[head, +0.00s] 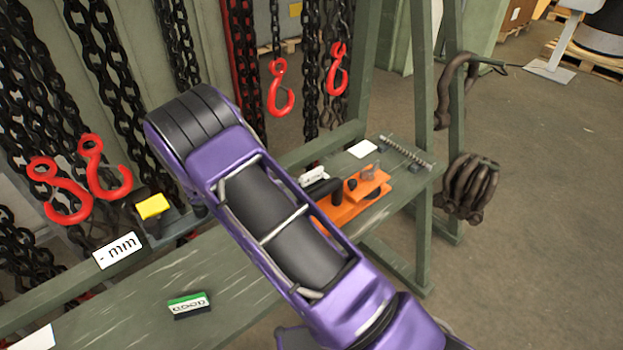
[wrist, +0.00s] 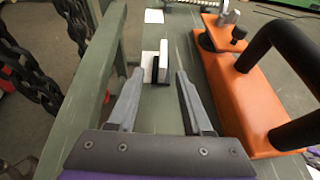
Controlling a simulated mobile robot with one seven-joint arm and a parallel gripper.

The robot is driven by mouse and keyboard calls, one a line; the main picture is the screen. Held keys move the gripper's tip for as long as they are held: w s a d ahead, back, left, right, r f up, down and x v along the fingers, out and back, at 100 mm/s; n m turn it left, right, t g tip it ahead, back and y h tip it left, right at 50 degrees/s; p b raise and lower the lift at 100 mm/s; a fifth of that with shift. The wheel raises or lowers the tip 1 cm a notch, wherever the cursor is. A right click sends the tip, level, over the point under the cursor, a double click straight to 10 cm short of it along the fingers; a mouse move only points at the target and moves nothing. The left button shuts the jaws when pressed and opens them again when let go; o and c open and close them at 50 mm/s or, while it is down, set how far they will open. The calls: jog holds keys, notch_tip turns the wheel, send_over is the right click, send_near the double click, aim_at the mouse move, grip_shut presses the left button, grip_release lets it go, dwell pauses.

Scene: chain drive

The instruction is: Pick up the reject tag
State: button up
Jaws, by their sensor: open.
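A small upright block with white faces and a black middle (wrist: 155,68), perhaps the reject tag, stands on the green bench in the wrist view. No lettering on it is readable from there. My gripper (wrist: 157,80) is open, with one finger on each side of the near space and the block just beyond or between the fingertips. I cannot tell the exact gap. In the head view my purple arm hides the gripper; a white piece (head: 313,177) shows just beyond the arm and looks like the same block.
A orange tool with a black handle (wrist: 238,85) lies close to the right finger; it also shows in the head view (head: 360,192). A green-and-white tag reading GOOD (head: 189,304) lies on the bench (head: 130,325). Chains and red hooks (head: 281,90) hang along the left.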

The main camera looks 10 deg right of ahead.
send_near(322, 171)
jog(key=w+d+f, duration=0.3)
jog(key=shift+d, duration=0.2)
jog(key=x, duration=0.3)
jog(key=b+x, duration=0.1)
jog(key=x, duration=0.1)
jog(key=shift+s+d+r, duration=0.15)
jog(key=shift+d+r, duration=0.05)
jog(key=shift+d, duration=0.15)
grip_shut()
